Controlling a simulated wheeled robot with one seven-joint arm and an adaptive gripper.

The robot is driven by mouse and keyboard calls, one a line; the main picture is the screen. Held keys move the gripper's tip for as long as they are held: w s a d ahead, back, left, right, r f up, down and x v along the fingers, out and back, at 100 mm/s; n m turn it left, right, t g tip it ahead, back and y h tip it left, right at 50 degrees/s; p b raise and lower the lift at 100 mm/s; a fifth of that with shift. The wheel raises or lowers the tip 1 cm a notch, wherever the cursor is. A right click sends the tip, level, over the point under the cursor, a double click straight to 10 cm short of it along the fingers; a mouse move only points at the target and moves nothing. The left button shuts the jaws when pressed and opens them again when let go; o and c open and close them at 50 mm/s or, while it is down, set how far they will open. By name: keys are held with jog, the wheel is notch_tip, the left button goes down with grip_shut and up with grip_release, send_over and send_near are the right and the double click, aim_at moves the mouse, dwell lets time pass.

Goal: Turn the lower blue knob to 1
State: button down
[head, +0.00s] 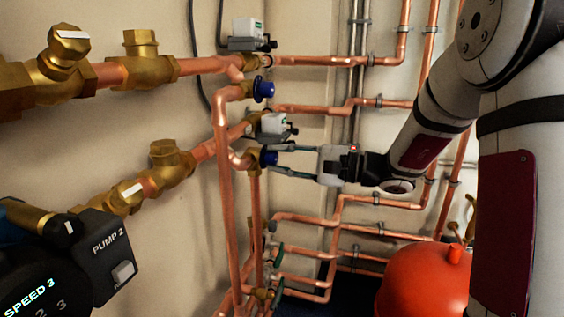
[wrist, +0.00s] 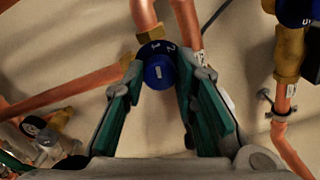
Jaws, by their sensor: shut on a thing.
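The lower blue knob (head: 268,158) sits on a brass valve at the middle of the head view. It also shows in the wrist view (wrist: 158,73) as a round blue cap with a white mark on its face and small white numerals on the collar above it. My gripper (head: 277,159) reaches in from the right, and its two green-padded fingertips (wrist: 158,80) are on either side of the knob, shut on it. The upper blue knob (head: 264,89) is above it in the head view, apart from my gripper.
Copper pipes run vertically beside the knob (head: 225,185) and along the wall to the right. A grey-white actuator (head: 273,124) sits just above the lower knob. A red tank (head: 420,283) stands at lower right. A black pump (head: 105,255) is at lower left.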

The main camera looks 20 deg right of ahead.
jog(key=shift+f, duration=0.1)
jog(key=c, duration=1.3)
grip_release()
jog(key=shift+d, duration=0.1)
jog(key=v, duration=1.2)
